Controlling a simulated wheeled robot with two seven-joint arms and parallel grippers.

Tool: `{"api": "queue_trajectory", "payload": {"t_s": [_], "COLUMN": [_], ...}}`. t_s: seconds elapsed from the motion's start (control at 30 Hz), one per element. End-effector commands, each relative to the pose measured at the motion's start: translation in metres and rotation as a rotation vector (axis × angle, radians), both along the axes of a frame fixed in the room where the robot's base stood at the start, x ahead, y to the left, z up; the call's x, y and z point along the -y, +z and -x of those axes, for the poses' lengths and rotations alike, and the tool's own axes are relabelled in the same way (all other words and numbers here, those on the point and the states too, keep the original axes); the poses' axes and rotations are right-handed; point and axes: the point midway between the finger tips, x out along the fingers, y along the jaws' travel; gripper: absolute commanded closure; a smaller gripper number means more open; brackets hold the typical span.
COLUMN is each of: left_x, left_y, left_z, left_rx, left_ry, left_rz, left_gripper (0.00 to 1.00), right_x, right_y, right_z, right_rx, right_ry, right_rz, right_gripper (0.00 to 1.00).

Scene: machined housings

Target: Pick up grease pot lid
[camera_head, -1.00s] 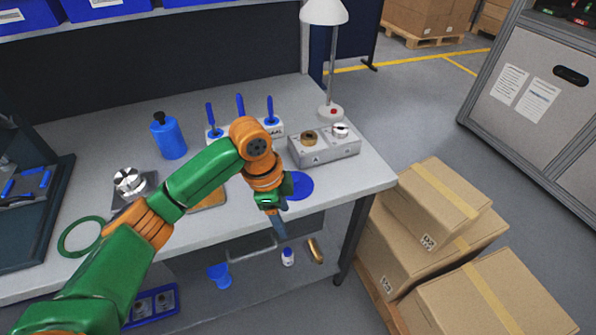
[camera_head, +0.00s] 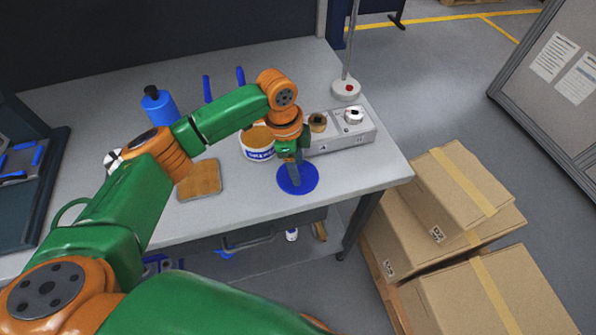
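The grease pot lid is a flat blue disc (camera_head: 314,179) lying on the bench near its front right edge. The open grease pot (camera_head: 258,152), white with blue lettering and brown grease inside, stands just behind it to the left. My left gripper (camera_head: 297,182) points down over the lid, its fingers overlapping the disc in the picture. I cannot tell whether the fingers touch the lid or how far apart they are. My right gripper is not in view.
A grey fixture block (camera_head: 345,138) with metal parts and a lamp base (camera_head: 346,90) stand behind the lid. A brown pad (camera_head: 200,180) and a blue bottle (camera_head: 160,106) are to the left. Cardboard boxes (camera_head: 455,195) stand on the floor at right.

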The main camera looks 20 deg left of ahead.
Motion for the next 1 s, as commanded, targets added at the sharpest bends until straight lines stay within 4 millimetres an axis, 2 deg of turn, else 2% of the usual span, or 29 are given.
{"api": "queue_trajectory", "payload": {"t_s": [0.03, 0.17, 0.2, 0.53, 0.67, 0.73, 0.93, 1.0], "left_x": [0.000, 0.000, 0.000, 0.000, 0.001, 0.001, 0.008, 0.011], "left_y": [0.000, 0.000, 0.000, 0.003, 0.019, 0.034, 0.090, 0.099], "left_z": [0.000, 0.000, 0.000, 0.000, -0.001, 0.001, 0.047, 0.070], "left_rx": [0.000, 0.000, 0.000, 0.001, 0.004, 0.005, 0.009, 0.007], "left_ry": [0.000, 0.000, 0.000, 0.000, -0.002, -0.001, -0.006, -0.008], "left_rz": [0.000, 0.000, 0.000, 0.001, 0.002, 0.003, 0.001, 0.000], "left_gripper": [0.60, 0.95, 1.00, 1.00, 1.00, 1.00, 1.00, 1.00], "right_x": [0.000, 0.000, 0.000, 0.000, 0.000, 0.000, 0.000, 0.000], "right_y": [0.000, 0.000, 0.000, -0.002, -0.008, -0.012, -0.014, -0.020], "right_z": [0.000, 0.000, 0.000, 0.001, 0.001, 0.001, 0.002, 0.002], "right_rx": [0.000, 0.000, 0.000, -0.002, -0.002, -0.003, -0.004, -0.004], "right_ry": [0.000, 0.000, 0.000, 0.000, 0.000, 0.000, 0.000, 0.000], "right_rz": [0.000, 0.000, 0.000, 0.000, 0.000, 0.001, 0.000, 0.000], "right_gripper": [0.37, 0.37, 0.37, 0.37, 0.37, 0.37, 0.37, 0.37]}}
